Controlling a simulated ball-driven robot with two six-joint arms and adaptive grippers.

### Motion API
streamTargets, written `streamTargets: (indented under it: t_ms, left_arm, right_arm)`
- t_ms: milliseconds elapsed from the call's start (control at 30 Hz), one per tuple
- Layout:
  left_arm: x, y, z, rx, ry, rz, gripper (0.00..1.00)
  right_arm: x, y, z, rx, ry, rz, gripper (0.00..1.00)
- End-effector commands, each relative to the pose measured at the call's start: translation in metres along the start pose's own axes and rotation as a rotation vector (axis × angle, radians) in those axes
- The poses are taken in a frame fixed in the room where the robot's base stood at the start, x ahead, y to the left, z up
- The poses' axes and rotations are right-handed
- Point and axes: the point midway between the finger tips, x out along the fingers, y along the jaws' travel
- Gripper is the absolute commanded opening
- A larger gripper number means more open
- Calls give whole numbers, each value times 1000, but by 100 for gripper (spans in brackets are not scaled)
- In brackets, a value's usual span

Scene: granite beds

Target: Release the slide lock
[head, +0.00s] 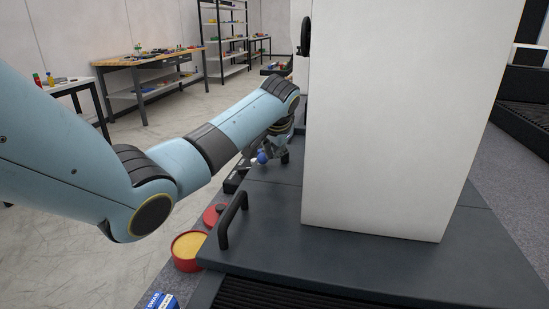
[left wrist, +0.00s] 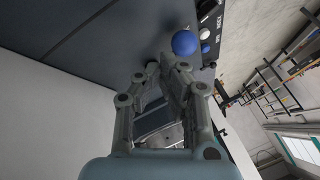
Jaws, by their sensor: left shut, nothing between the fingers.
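A blue ball knob (head: 262,157) stands at the left edge of the dark machine bed, beside my left gripper (head: 277,147). In the left wrist view the blue knob (left wrist: 185,42) is just beyond the fingertips of my left gripper (left wrist: 170,62), which are shut with nothing held. Contact with the knob is not clear. A small white knob (left wrist: 207,8) and smaller blue parts lie near it on a dark panel with white lettering (left wrist: 214,50). I cannot tell for sure which part is the slide lock. My right gripper is not in view.
A tall white block (head: 385,120) stands on the dark bed (head: 275,235), right of my left arm. A black handle (head: 233,218) rises from the bed. A red tin (head: 187,262), a red lid (head: 211,215) and a blue box (head: 160,301) lie at left. Workbenches (head: 145,62) stand behind.

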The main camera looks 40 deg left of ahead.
Motion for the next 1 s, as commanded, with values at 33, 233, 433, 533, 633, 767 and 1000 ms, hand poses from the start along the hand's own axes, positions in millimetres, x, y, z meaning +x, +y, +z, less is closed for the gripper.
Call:
streamTargets:
  t_ms: [33,233,433,533,633,767,1000]
  left_arm:
    - [8,0,0,0,-2,0,0]
    - [25,0,0,0,-1,0,0]
    - [27,0,0,0,1,0,0]
    - [27,0,0,0,1,0,0]
    - [27,0,0,1,1,0,0]
    - [27,-2,0,11,5,4,0]
    - [28,-4,0,49,24,22,0]
  right_arm:
    - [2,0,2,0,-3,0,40]
    - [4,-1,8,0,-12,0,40]
    - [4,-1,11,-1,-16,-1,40]
    - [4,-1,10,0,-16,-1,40]
    - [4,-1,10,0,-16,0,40]
    - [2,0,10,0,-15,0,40]
    - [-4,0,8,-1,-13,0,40]
